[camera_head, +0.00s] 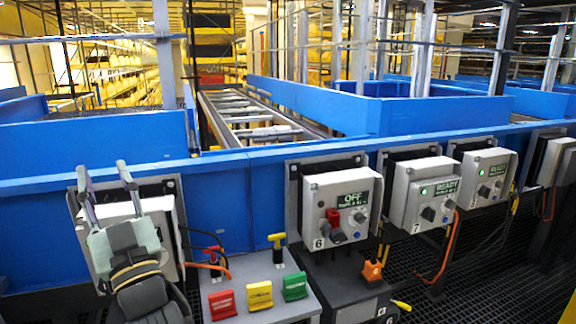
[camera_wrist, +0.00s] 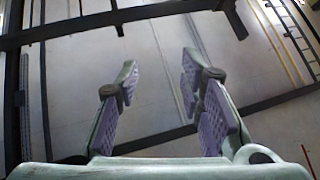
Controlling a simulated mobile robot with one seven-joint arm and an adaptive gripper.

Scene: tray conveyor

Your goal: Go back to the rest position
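My gripper (camera_head: 104,178) is raised at the left of the head view, in front of a grey control box on the blue rail. Its two fingers stand apart and point upward. In the wrist view my gripper (camera_wrist: 160,85) shows its two fingers with purple pads wide apart and nothing between them. Part of the control box behind it is hidden by my arm.
A blue rail (camera_head: 250,170) carries grey control boxes, among them box 6 (camera_head: 340,208) reading OFF and box 7 (camera_head: 424,193) reading READY. A roller conveyor (camera_head: 250,115) runs behind.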

